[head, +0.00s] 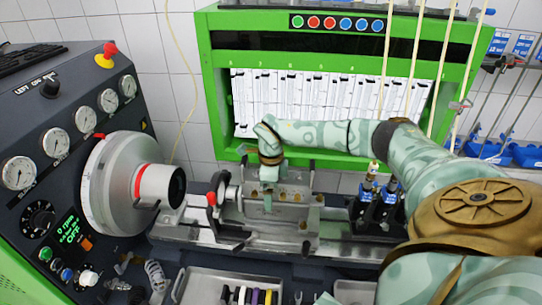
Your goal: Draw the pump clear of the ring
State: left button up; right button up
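My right arm comes in from the right, and its gripper (268,197) points down over the clamp on the bench rail. The gripper's fingers overlap from this angle, so its opening and any hold are unclear. A metal body with brass-coloured fittings (292,191), possibly the pump, sits in the clamp beside and partly behind the gripper. I cannot tell whether the body still sits inside the ring. My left gripper is not in view.
A large drive head (118,190) with a dark-ended spindle faces the clamp from the left. Two dark injector-like units (375,210) stand right of the clamp under my arm. A tray (205,286) lies in front. A green-framed rack (210,80) stands behind.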

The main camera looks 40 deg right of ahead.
jog(key=shift+r, duration=0.1)
notch_tip(320, 180, up, 16)
dwell(0.4)
